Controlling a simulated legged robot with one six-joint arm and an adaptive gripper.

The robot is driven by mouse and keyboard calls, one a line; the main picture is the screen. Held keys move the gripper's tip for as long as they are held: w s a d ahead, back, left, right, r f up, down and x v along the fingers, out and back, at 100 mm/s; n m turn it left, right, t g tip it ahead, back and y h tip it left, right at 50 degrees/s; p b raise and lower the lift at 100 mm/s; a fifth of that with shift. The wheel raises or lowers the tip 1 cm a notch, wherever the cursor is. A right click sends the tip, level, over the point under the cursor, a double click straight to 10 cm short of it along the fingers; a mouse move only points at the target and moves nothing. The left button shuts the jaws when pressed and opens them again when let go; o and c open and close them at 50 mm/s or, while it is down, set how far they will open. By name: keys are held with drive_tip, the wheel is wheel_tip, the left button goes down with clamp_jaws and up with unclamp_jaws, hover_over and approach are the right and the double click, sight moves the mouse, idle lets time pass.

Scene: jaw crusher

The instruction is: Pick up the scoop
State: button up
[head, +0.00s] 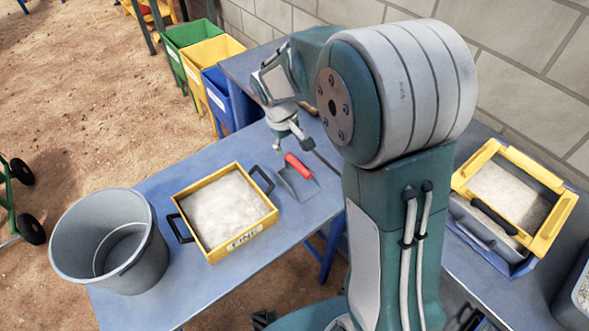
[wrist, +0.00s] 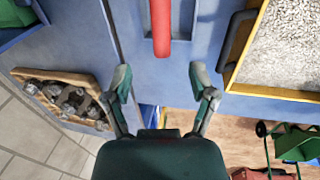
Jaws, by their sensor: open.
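The scoop has a red handle (head: 298,166) and a grey metal pan (head: 300,186), and lies on the blue table just right of the yellow tray. In the wrist view the red handle (wrist: 160,27) runs from the top edge down the middle, with part of the grey pan beside it. My gripper (head: 292,136) is above the table near the handle end. In the wrist view my gripper (wrist: 162,83) is open and empty, its two fingers apart, with the handle end ahead of the gap between them and not between the fingertips.
A yellow tray (head: 237,251) marked FINE holds pale grit beside the scoop. A grey bucket (head: 140,265) stands at the table's left end. Green, yellow and blue bins (head: 217,117) stand behind. A wooden board with metal parts (wrist: 37,78) lies left in the wrist view.

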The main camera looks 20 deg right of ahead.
sight(293, 160)
drive_tip(key=f, duration=0.3)
drive_tip(key=shift+w+d+f, duration=0.1)
drive_tip(key=shift+d, duration=0.3)
drive_tip(key=f, duration=0.5)
drive_tip(key=shift+w+d, duration=0.2)
drive_tip(key=shift+d, duration=0.05)
clamp_jaws()
